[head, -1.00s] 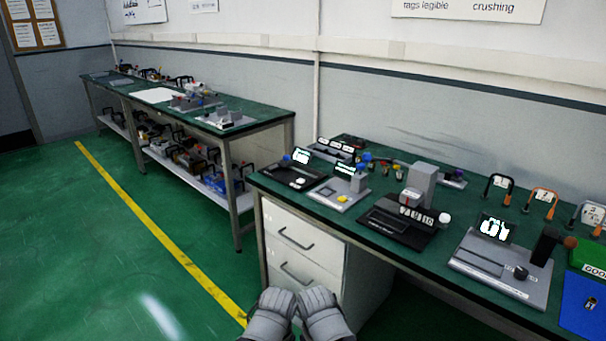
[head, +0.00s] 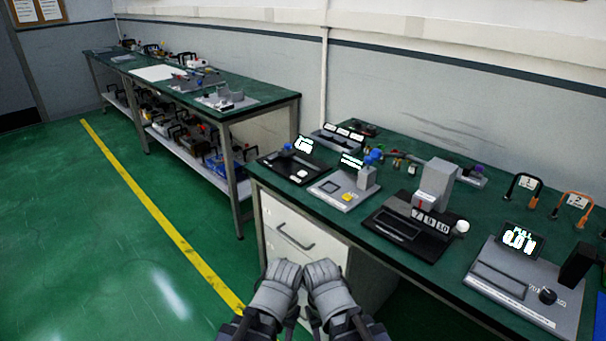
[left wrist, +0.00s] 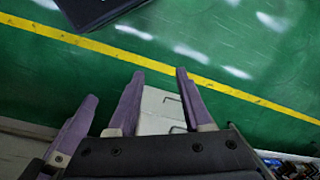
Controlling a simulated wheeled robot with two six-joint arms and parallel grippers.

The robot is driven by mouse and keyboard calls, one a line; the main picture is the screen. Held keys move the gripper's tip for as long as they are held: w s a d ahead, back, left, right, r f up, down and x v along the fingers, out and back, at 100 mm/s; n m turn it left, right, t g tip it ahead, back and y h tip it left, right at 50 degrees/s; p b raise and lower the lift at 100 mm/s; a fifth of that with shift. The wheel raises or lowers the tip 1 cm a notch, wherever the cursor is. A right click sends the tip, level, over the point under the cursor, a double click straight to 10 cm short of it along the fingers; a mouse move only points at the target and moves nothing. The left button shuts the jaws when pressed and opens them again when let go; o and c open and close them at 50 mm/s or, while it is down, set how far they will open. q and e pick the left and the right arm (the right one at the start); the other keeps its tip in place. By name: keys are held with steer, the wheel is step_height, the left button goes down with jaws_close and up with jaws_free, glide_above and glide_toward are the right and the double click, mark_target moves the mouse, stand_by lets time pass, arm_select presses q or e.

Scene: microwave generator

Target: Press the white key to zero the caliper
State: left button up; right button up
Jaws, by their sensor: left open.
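A black instrument (head: 287,165) at the left end of the near bench has a small lit display (head: 305,144), a blue knob and a white key (head: 302,174) at its front right. It looks like the caliper, but its details are too small to be sure. My left gripper (head: 288,272) and right gripper (head: 321,270) are side by side in front of the drawers, below the bench top and well away from the key. Purple fingers of my left gripper (left wrist: 158,78) show spread and empty in the left wrist view. The right gripper's jaw opening is unclear.
The near green bench (head: 400,262) also carries a grey instrument with a yellow key (head: 349,197), a black counter unit with a white knob (head: 461,226) and a grey display unit (head: 525,285). White drawers (head: 300,235) stand below. Green floor is open at left.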

arm_select(q)
jaws_close()
stand_by(0.3)
stand_by(1.4)
